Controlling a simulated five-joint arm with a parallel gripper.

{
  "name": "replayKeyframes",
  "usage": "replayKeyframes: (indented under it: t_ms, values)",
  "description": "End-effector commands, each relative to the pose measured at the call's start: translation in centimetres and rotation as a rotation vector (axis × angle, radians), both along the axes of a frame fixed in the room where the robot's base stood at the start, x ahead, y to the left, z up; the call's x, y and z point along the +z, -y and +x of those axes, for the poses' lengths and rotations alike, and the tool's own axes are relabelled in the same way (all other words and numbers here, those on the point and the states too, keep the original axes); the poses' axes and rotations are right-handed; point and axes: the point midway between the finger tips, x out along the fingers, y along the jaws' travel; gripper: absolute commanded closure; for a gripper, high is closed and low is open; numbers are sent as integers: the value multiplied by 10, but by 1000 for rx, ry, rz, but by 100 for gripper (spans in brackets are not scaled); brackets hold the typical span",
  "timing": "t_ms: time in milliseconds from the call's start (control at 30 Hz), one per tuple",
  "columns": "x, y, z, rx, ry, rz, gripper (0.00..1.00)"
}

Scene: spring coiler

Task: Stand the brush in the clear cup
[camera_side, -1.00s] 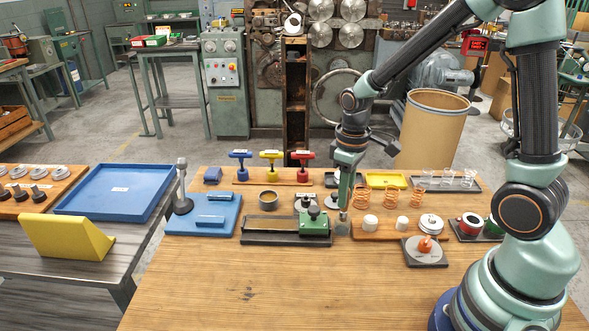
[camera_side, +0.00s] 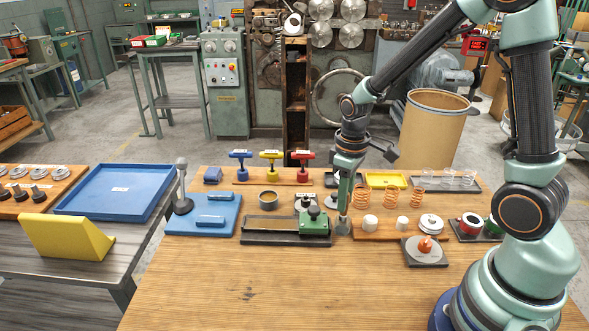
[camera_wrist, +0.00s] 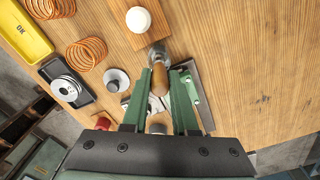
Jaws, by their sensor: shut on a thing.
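My gripper (camera_side: 343,207) points down just right of the green clamp block, shut on the brush. In the wrist view the fingers (camera_wrist: 162,76) close around the brush's wooden handle (camera_wrist: 158,80). A greyish, glassy-looking shape (camera_wrist: 157,53) lies beyond the handle, below the fingers. In the side view it shows as a small grey form (camera_side: 342,227) under the fingertips. I cannot tell whether it is the clear cup, the brush's lower end, or both. Several clear cups (camera_side: 449,176) stand in a dark tray at the back right.
The green clamp block (camera_side: 314,222) on its dark fixture stands close on the left. A wooden board (camera_side: 388,233) with white knobs is close on the right. Copper springs (camera_side: 362,197) and a yellow tray (camera_side: 387,180) stand behind. The front of the table is clear.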

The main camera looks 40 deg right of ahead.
Motion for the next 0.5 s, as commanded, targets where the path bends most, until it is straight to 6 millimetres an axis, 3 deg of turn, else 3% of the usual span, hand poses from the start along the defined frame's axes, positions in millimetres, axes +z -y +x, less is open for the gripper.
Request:
replayKeyframes:
  t_ms: [500]
  values:
    - [-5, 0, 0, 0, 1, 0, 100]
